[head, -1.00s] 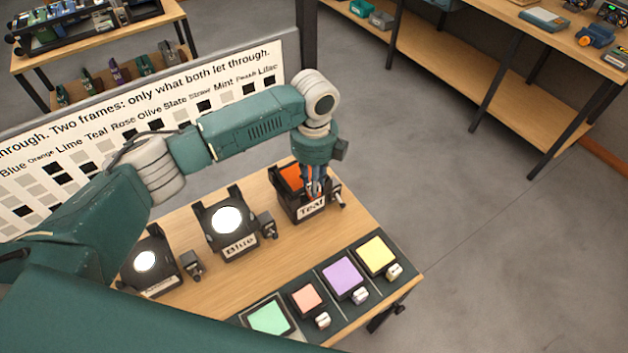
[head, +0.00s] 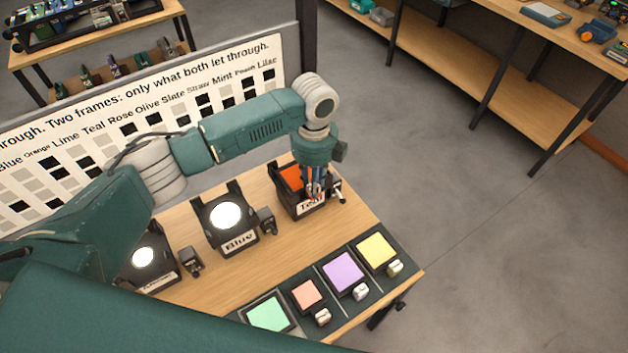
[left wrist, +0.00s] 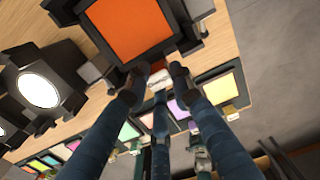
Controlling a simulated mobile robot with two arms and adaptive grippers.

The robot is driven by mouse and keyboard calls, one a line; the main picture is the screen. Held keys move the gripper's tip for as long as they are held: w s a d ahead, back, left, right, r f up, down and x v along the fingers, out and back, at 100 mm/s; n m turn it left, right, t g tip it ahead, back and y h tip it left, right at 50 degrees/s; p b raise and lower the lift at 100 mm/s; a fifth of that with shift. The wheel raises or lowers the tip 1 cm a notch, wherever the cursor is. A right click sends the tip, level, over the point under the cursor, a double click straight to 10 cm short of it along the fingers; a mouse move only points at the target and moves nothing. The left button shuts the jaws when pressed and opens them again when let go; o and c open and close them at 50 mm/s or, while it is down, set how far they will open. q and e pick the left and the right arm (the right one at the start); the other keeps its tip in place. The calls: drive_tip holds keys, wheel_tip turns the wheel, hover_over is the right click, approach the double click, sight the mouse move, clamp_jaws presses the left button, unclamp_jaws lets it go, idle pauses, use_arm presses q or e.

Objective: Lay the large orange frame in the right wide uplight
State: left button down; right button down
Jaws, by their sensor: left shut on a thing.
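The large orange frame (head: 290,178) has a dark rim and lies at the right wide uplight (head: 299,210), the dark lamp labelled "Teal". It appears within the uplight's uprights; I cannot tell whether it rests fully on it. My left gripper (head: 314,194) points down at the frame's near edge and is shut on its tab. In the left wrist view the orange panel (left wrist: 130,27) fills the top, and a pale tab (left wrist: 158,79) shows between the fingertips (left wrist: 155,85). The fingers partly hide the frame's near edge. My right gripper is not in view.
The "Blue" uplight (head: 228,222) and another lit uplight (head: 145,258) stand left on the wooden table. Green (head: 268,313), salmon (head: 307,294), lilac (head: 343,272) and yellow (head: 377,249) frames lie along the front. A chart board (head: 150,125) stands behind.

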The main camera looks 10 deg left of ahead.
use_arm(q)
drive_tip(key=c, duration=1.4)
unclamp_jaws()
drive_tip(key=shift+c, duration=0.2)
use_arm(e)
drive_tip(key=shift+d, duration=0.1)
use_arm(q)
wheel_tip(320, 180, up, 19)
drive_tip(key=p, duration=0.8)
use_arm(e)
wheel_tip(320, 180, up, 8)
use_arm(q)
drive_tip(key=shift+f, duration=0.1)
drive_tip(key=shift+s, duration=0.1)
